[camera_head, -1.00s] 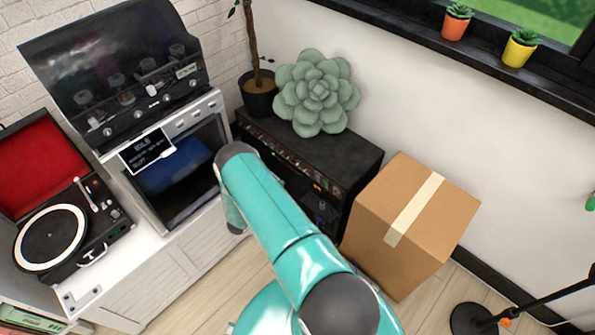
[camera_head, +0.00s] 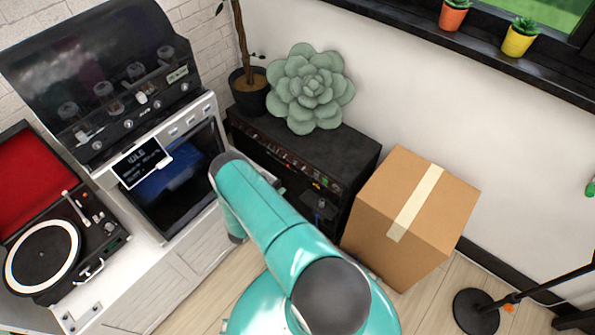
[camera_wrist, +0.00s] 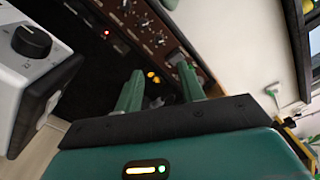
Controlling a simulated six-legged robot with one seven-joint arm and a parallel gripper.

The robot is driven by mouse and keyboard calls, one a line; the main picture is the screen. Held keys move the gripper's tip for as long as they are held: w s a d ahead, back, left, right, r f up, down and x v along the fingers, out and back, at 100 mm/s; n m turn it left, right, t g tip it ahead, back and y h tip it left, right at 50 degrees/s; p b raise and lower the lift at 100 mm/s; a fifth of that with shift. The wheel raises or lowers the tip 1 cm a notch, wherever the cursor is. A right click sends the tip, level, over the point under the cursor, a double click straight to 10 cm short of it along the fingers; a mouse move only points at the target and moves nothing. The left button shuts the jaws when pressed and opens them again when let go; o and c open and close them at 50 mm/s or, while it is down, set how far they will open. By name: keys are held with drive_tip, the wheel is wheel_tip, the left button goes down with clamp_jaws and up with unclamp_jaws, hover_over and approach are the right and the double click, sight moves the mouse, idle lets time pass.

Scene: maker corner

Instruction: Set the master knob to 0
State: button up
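A larger black knob (camera_wrist: 32,41) sits on a white unit at the left of the wrist view. My gripper (camera_wrist: 161,86) has its two green fingers apart with nothing seen between them. It points towards the panel, and I see no contact.
A cardboard box (camera_head: 410,220) stands right of the cabinet. A green succulent cushion (camera_head: 310,88) and a potted plant (camera_head: 248,90) are on top. A white machine with a screen (camera_head: 142,162) and a turntable (camera_head: 42,257) stand left. A black lamp base (camera_head: 475,312) is lower right.

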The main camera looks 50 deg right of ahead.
sight(303, 168)
drive_tip(key=w+d, duration=0.1)
drive_tip(key=d, duration=1.2)
drive_tip(key=shift+w+d, duration=0.15)
drive_tip(key=shift+d, duration=0.1)
drive_tip(key=shift+f, duration=0.1)
drive_tip(key=shift+c, duration=0.5)
clamp_jaws()
